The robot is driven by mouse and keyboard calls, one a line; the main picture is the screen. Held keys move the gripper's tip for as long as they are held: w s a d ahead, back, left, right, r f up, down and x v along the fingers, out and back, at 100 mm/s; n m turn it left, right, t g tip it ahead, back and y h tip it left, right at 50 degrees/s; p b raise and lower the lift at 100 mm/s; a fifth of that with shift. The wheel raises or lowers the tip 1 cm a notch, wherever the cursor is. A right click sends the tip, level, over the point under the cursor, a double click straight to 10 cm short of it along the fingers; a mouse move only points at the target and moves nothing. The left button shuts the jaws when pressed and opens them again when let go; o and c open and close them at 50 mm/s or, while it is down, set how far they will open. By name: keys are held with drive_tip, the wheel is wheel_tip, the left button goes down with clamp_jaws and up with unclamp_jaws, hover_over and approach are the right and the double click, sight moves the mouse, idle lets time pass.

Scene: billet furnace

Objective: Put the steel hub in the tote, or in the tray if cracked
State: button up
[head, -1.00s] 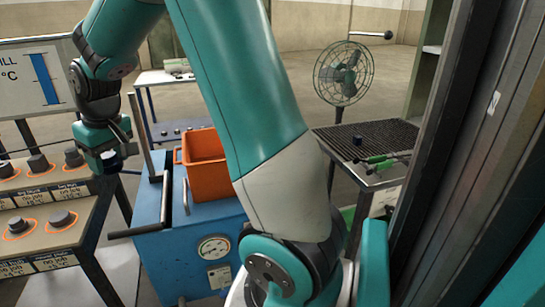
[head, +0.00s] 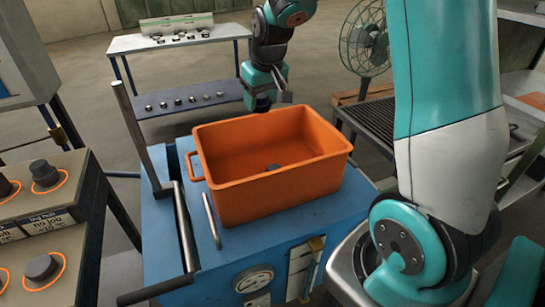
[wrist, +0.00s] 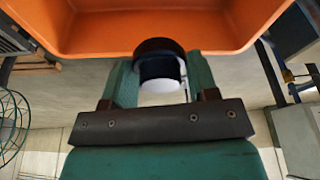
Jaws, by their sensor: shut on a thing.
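My gripper (head: 262,104) is at the tote's far rim in the head view. In the wrist view my gripper (wrist: 160,88) is shut on the steel hub (wrist: 158,65), a dark round piece with a wider collar between the green fingers. The tote's orange wall and rim (wrist: 90,40) lie just beyond the hub. I cannot see any crack on the hub from here. I cannot make out a tray for cracked parts.
The blue cart (head: 160,250) has upright and slanting bars on its left. Behind are a table (head: 180,38) with small parts, a fan (head: 365,38) and a dark grate (head: 372,125).

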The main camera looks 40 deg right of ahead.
hover_over(263, 162)
drive_tip(key=s, duration=0.1)
wheel_tip(263, 162, down, 13)
drive_tip(key=shift+r, duration=0.15)
drive_tip(key=shift+f+p, duration=0.3)
drive_tip(key=shift+f, duration=2.1)
drive_tip(key=shift+f, duration=0.2)
drive_tip(key=o, duration=1.2)
drive_tip(key=shift+r, duration=0.15)
